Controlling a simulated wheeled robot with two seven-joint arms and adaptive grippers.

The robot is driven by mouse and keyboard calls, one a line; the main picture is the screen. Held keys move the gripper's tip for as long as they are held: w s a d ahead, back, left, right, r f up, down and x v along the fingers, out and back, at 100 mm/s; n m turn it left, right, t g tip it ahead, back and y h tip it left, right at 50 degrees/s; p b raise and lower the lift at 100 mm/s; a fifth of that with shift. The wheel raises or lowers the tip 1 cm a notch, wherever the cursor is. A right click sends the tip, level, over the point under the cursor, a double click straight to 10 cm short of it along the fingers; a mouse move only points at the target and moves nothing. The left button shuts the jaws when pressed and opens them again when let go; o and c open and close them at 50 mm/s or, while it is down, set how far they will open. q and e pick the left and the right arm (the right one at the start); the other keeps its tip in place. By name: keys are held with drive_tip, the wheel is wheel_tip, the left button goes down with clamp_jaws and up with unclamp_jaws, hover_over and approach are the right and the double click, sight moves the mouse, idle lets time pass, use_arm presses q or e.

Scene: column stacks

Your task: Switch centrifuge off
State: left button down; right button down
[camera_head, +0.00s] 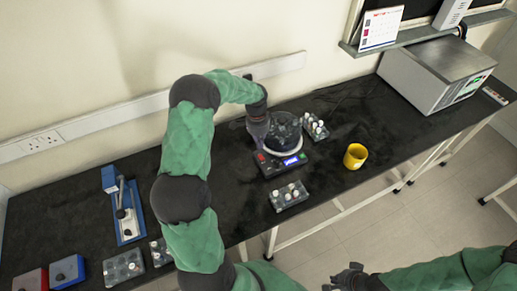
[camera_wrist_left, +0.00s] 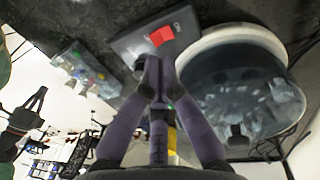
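The centrifuge (camera_head: 284,138) stands on the black bench, a round clear-lidded drum over a dark base with a lit blue display (camera_head: 291,161). A red button (camera_head: 261,156) is on the left of its front panel and a green one on the right. In the left wrist view the red button (camera_wrist_left: 161,37) is just beyond my fingertips, and the drum (camera_wrist_left: 240,90) is at right. My left gripper (camera_head: 259,145) is shut and empty, pointing down above the red button; contact cannot be told. My right gripper (camera_head: 347,277) is low, away from the bench; its finger state is unclear.
Tube racks stand behind (camera_head: 315,126) and in front of the centrifuge (camera_head: 289,196). A yellow cup (camera_head: 355,156) is to the right. A grey instrument (camera_head: 437,72) is at far right. A blue stand (camera_head: 126,213) and more racks (camera_head: 124,267) are at left.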

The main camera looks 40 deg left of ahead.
use_arm(q)
wheel_tip(320, 180, up, 8)
drive_tip(key=shift+w+a+f+p, duration=0.15)
drive_tip(key=shift+w+a+p, duration=0.1)
drive_tip(key=shift+w+p, duration=0.15)
idle(0.4)
